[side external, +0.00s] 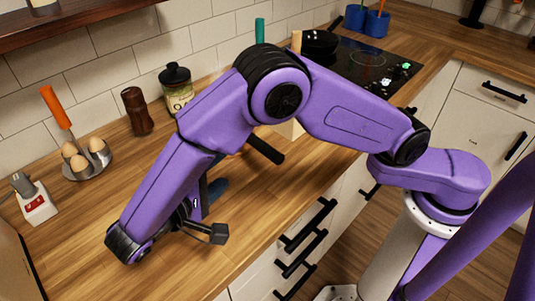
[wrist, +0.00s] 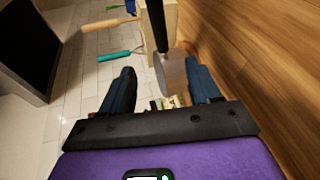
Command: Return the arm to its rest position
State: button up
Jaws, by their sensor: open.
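My gripper (side external: 215,192) is low over the wooden counter (side external: 185,262) in the side view, partly hidden behind my bent purple arm. In the wrist view my gripper (wrist: 162,80) shows two dark blue fingers spread apart. A black-handled tool with a flat grey metal end (wrist: 172,72) appears beyond and between the fingertips. I cannot tell how far it is from them, and I see no grip on it. A black bar, likely its handle (side external: 265,150), shows beside my arm in the side view.
A pale block (side external: 290,129) stands behind my arm. A teal handle (side external: 260,31) rises near the wall. A brown mill (side external: 137,111), jar (side external: 177,90), egg holder (side external: 87,165) and orange-handled tool (side external: 57,107) line the back. The cooktop (side external: 365,62) lies right.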

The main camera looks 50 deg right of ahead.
jog(key=s+d+r+n+y, duration=0.1)
jog(key=d+n+y, duration=0.1)
jog(key=d, duration=0.2)
jog(key=s+d+r+n+y, duration=0.2)
jog(key=d+y, duration=0.1)
jog(key=d, duration=0.2)
jog(key=s+d+r+n+g+y, duration=0.1)
jog(key=s+d+n+y, duration=0.1)
jog(key=d+y, duration=0.1)
jog(key=shift+d+r+n, duration=0.2)
jog(key=shift+d+n, duration=0.2)
jog(key=shift+d, duration=0.25)
jog(key=s+d+f+n+g+y, duration=0.1)
jog(key=s+d+g+y, duration=0.1)
jog(key=s+d+y, duration=0.4)
jog(key=shift+s+d+f+n+g+y, duration=0.35)
jog(key=shift+s+d, duration=2.1)
jog(key=shift+s, duration=0.9)
